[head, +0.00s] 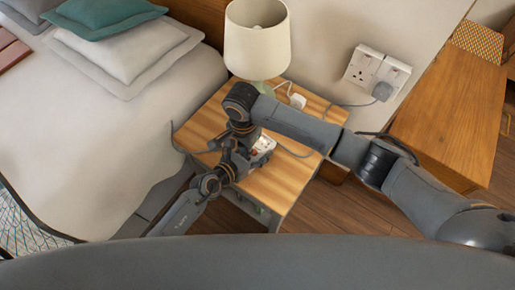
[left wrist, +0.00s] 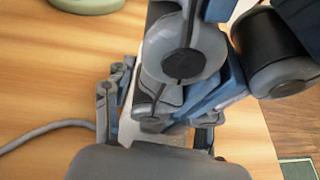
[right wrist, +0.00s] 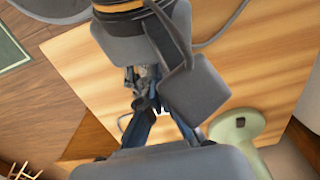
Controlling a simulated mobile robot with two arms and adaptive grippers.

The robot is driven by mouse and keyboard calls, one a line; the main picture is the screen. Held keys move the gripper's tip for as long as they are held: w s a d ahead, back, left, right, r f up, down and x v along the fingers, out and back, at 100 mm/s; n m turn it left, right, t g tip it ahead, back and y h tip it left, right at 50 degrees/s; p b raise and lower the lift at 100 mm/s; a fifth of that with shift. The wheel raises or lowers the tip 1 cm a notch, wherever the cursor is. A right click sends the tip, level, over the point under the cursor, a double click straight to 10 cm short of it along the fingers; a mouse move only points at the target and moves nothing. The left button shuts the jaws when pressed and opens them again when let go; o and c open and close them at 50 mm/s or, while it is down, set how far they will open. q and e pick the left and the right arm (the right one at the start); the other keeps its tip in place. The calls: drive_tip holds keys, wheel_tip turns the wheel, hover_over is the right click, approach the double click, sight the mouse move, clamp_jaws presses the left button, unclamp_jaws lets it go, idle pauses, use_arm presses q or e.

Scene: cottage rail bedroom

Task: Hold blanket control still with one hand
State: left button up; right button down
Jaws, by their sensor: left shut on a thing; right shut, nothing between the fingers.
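The blanket control (head: 265,146), a small white unit with a red mark, lies on the wooden nightstand (head: 283,190). In the left wrist view only a pale strip of the control (left wrist: 126,122) shows between the fingers. My left gripper (head: 243,158) reaches in from the lower left and is shut on the control; its fingers also show in the left wrist view (left wrist: 156,128). My right gripper (right wrist: 146,103) is shut and empty, right above the control and close to the left gripper. Whether it touches the control is hidden by the arms.
A lamp (head: 257,45) with a pale green base stands at the nightstand's back. A white plug piece (head: 298,101) and grey cable lie beside it. Wall sockets (head: 377,72) are behind. The bed (head: 90,130) is left, a wooden desk (head: 450,95) right.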

drive_tip(key=shift+f, duration=0.4)
idle(0.5)
